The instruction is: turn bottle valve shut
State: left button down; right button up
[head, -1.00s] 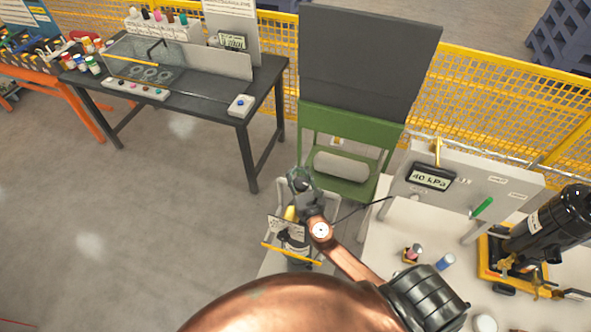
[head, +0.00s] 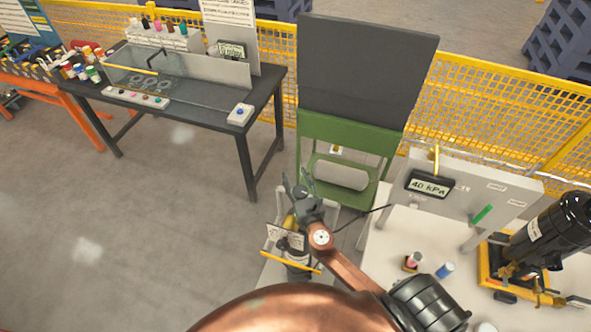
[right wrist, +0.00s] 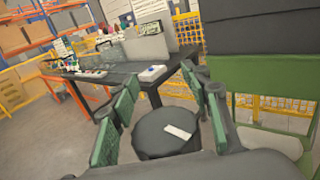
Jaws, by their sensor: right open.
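The gas bottle (head: 297,262) stands in a small holder with a yellow bar, low in the middle of the head view. Its upper part shows yellow just below my right gripper (head: 300,183); the valve itself is hidden or too small to make out. My right gripper is open, its fingers spread above the bottle and pointing away from me. In the right wrist view its green-padded fingers (right wrist: 160,110) stand apart, with a dark round part bearing a white mark between them; I cannot tell whether this is the valve knob. My left gripper is out of view.
A green stand (head: 342,150) with a dark panel is behind the gripper. A white bench (head: 385,250) at the right holds a gauge reading 40 kPa (head: 429,185) and a black compressor (head: 550,230). A dark table (head: 200,110) stands back left. The floor at left is clear.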

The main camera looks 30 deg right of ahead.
notch_tip(320, 180, up, 9)
dwell(0.3)
jog(key=shift+o, duration=0.2)
